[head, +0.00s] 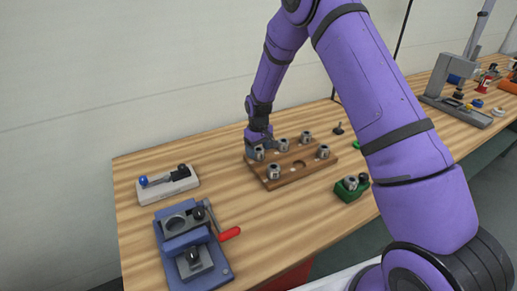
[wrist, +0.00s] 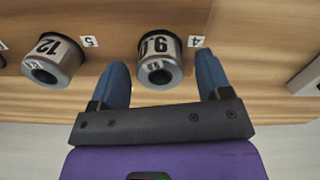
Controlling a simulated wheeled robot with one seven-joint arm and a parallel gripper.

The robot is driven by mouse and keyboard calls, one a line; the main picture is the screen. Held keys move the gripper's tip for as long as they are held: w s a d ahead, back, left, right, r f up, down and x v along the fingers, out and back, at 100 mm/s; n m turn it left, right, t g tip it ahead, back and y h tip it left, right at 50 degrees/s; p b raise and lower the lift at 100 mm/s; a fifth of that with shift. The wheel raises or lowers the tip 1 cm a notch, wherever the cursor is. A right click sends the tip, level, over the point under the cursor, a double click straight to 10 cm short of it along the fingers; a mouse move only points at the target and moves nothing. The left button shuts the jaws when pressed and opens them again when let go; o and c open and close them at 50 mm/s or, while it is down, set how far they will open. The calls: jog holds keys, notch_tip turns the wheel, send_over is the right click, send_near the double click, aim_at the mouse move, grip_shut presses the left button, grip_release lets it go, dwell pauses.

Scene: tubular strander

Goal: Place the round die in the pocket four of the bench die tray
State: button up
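The bench die tray (head: 283,180) is a brown wooden block on the bench, with several grey metal dies standing in it. My gripper (head: 259,144) is low over its far left corner; in the wrist view its two blue fingers (wrist: 161,68) stand apart on either side of a round metal die (wrist: 160,72). Gaps show between the fingers and this die. It stands upright beside the label 4 (wrist: 195,41); its number looks like 9 or 6. Its base is hidden, so how deep it sits cannot be told. A die marked 12 (wrist: 52,60) stands by label 5 (wrist: 89,41).
A green holder with a die (head: 350,187) stands right of the tray. A blue vise-like fixture with a red handle (head: 190,243) is at front left, a white base with a blue knob (head: 168,184) behind it. A grey press (head: 452,100) stands far right.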

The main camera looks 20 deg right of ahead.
jog(key=shift+r, duration=0.1)
notch_tip(320, 180, up, 11)
notch_tip(320, 180, up, 15)
jog(key=m+t, duration=0.1)
send_over(258, 149)
jog(key=s+d, duration=0.3)
jog(key=s, duration=0.5)
jog(key=s+d+r+m+t, duration=0.1)
jog(key=s+d+r+t, duration=0.1)
jog(key=s+r, duration=0.7)
jog(key=s+d+r+m+t, duration=0.1)
jog(key=s+r, duration=0.3)
jog(key=s, duration=0.9)
jog(key=s+d+m+t, duration=0.1)
jog(key=s, duration=1)
jog(key=shift+f+m, duration=0.25)
jog(key=shift+m, duration=0.05)
